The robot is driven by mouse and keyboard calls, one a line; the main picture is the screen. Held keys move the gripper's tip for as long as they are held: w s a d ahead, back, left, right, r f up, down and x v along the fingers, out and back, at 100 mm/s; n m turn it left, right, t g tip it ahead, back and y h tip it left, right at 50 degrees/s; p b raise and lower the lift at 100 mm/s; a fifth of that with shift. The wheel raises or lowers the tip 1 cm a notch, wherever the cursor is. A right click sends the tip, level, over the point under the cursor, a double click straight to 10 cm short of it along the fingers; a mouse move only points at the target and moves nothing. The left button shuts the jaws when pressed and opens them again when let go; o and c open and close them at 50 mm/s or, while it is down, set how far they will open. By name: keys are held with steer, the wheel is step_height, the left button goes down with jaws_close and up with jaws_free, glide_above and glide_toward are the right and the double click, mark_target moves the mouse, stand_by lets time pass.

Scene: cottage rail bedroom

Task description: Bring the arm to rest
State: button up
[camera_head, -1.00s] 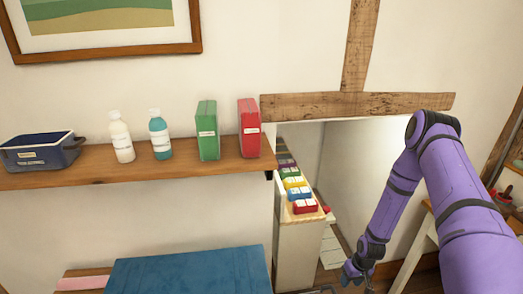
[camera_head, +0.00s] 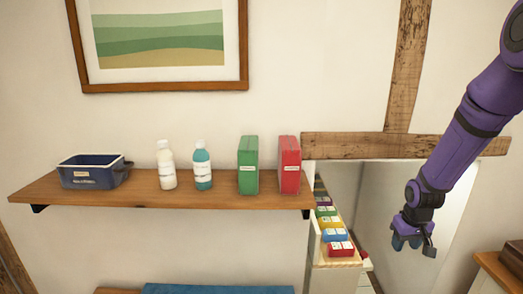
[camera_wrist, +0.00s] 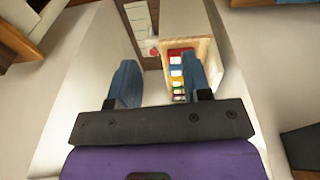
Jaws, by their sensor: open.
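My purple arm comes in from the right edge in the head view. My gripper (camera_head: 408,243) hangs at its lower end, in front of the pale opening right of the wall shelf. In the wrist view my gripper (camera_wrist: 160,85) shows two blue fingers spread apart with nothing between them. Beyond the fingers is a narrow cabinet top with a row of coloured boxes (camera_wrist: 177,75), apart from the gripper.
A wooden wall shelf (camera_head: 140,201) bears a dark blue bin (camera_head: 92,173), a white bottle (camera_head: 166,168), a teal bottle (camera_head: 202,169), a green box (camera_head: 248,168) and a red box (camera_head: 289,168). A wooden beam (camera_head: 380,146) crosses above the opening. A blue cover (camera_head: 215,289) lies below.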

steer(key=s+a+r+t, duration=0.1)
steer(key=s+a+r, duration=0.15)
steer(key=r, duration=0.45)
steer(key=s+a+r, duration=0.1)
steer(key=s+r, duration=0.3)
steer(key=r, duration=0.3)
steer(key=s+a+r+t, duration=0.1)
steer(key=s+a+r, duration=0.15)
steer(key=r, duration=0.45)
steer(key=s+a+r, duration=0.1)
steer(key=s+r, duration=0.2)
steer(key=s, duration=0.3)
steer(key=s+a+r+t, duration=0.1)
steer(key=s+a+r, duration=0.1)
steer(key=s, duration=0.4)
steer(key=s+a+r, duration=0.2)
steer(key=s+r, duration=0.2)
steer(key=s, duration=0.3)
steer(key=shift+r+t, duration=0.3)
